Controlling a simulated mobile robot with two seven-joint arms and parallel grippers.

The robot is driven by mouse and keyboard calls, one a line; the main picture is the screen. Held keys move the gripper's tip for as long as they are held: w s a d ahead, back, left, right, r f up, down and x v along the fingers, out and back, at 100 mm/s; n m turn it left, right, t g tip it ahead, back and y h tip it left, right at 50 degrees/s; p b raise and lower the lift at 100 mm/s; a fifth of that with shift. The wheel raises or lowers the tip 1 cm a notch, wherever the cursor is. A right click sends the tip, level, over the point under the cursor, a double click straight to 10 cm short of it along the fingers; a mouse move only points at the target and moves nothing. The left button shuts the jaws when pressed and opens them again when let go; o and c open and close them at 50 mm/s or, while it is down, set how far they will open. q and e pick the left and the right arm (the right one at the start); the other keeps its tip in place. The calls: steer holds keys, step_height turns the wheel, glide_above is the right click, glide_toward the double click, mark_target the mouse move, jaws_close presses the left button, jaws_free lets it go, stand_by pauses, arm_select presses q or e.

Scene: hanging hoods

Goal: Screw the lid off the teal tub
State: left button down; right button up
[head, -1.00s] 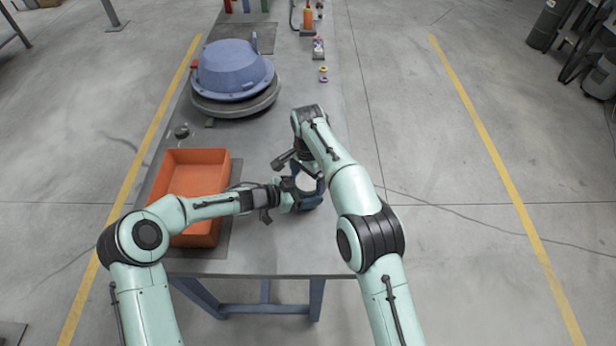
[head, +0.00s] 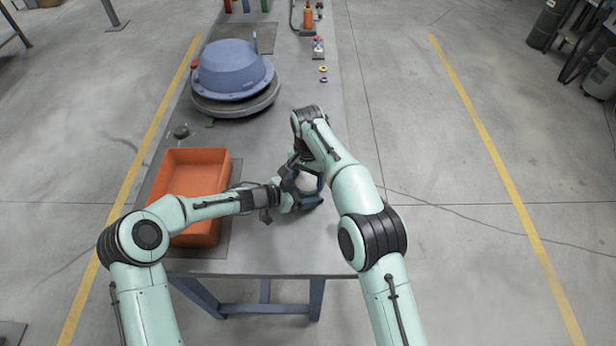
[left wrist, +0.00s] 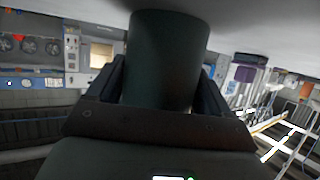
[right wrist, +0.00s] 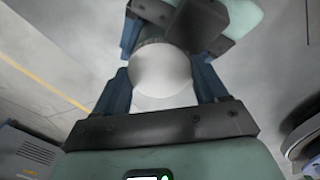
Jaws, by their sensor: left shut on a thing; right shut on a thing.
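The teal tub (left wrist: 165,55) shows dark in the left wrist view, upside down there, between the fingers of my left gripper (left wrist: 160,82), which is shut on its side. Its pale round lid (right wrist: 160,72) faces the right wrist camera; it also shows in the head view (head: 306,183). My right gripper (right wrist: 162,80) is over the tub from above with its fingers on opposite sides of the lid, shut on it. In the head view, my right wrist partly hides the lid and grippers. I cannot tell whether the lid is loose.
An orange bin (head: 196,158) stands on the grey bench (head: 270,255) left of the tub, near my left forearm. A large blue domed part (head: 232,70) sits farther back. The bench right of the tub is narrow; its front edge is close.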

steer(key=o, duration=1.2)
steer(key=shift+c, duration=0.2)
step_height(320, 180, up, 4)
steer(key=shift+r, duration=0.25)
steer(key=shift+c, duration=0.4)
steer(key=shift+w+d+r+m, duration=0.1)
steer(key=shift+w+r+m, duration=0.1)
steer(key=shift+r+m, duration=0.8)
steer(key=shift+s+r+m, duration=0.2)
steer(key=shift+r+m, duration=0.45)
steer(key=shift+m, duration=0.05)
steer(key=shift+f, duration=3.95)
